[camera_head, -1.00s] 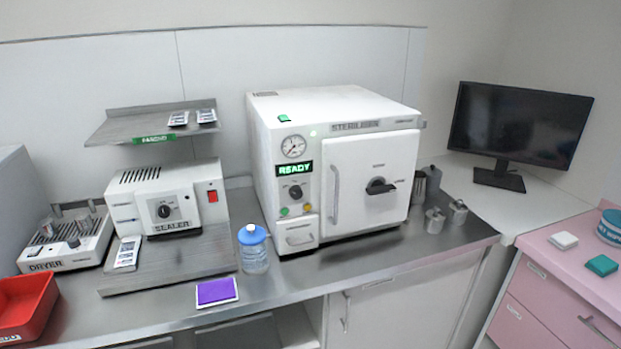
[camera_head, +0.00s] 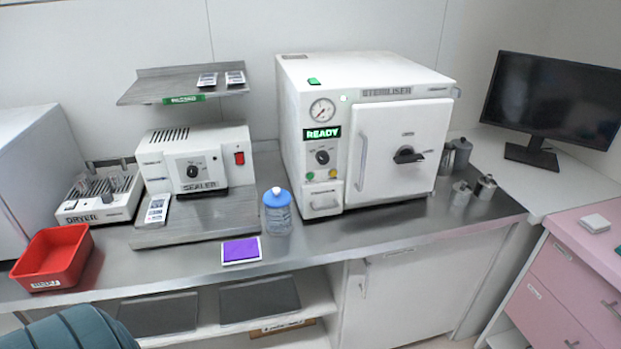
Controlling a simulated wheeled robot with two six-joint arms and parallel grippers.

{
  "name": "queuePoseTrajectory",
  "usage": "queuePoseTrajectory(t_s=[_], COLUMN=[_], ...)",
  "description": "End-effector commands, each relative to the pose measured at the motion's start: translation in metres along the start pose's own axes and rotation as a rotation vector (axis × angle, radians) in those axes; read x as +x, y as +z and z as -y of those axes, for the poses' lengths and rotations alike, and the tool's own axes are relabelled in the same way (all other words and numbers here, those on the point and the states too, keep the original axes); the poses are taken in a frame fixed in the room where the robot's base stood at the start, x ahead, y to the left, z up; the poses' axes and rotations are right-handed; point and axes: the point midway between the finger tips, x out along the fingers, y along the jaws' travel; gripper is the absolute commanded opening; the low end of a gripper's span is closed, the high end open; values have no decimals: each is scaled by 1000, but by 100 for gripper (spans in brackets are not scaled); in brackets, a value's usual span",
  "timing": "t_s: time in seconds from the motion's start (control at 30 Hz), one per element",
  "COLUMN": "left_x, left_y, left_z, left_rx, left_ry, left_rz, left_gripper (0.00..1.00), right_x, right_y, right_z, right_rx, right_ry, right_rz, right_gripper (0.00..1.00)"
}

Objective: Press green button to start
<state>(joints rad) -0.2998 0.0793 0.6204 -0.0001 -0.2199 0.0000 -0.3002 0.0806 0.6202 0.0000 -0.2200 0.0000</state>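The white steriliser (camera_head: 296,91) stands on the steel counter with its door closed and its display (camera_head: 322,134) reading READY in green. A small green button (camera_head: 310,176) is low on its front panel, left of a yellow one (camera_head: 333,173). A black knob (camera_head: 322,157) is above them. Neither of my grippers is in the picture, and nothing touches the panel.
A blue-capped bottle (camera_head: 277,213) stands on the counter left of the steriliser, near a purple pad (camera_head: 241,251). The sealer (camera_head: 196,158), dryer (camera_head: 98,204) and red tray (camera_head: 53,258) are further left. Metal canisters (camera_head: 461,156) stand right. A dark teal rounded object (camera_head: 70,331) fills the bottom-left corner.

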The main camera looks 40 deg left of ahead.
Motion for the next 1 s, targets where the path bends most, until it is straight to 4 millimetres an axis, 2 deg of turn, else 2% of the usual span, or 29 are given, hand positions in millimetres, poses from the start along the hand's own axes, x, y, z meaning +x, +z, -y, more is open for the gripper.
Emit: queuePoseTrajectory(t_s=[0.03, 0.07, 0.1, 1.0], left_x=[0, 0, 0, 0], left_y=[0, 0, 0, 1], left_z=[0, 0, 0, 0], left_rx=[0, 0, 0, 0], left_ry=[0, 0, 0, 0], left_rz=[0, 0, 0, 1], left_gripper=[8, 2, 0, 0], right_x=[0, 0, 0, 0], right_y=[0, 0, 0, 0], right_z=[0, 0, 0, 0], right_rx=[0, 0, 0, 0], right_ry=[0, 0, 0, 0], right_rz=[0, 0, 0, 0], right_gripper=[0, 0, 0, 0])
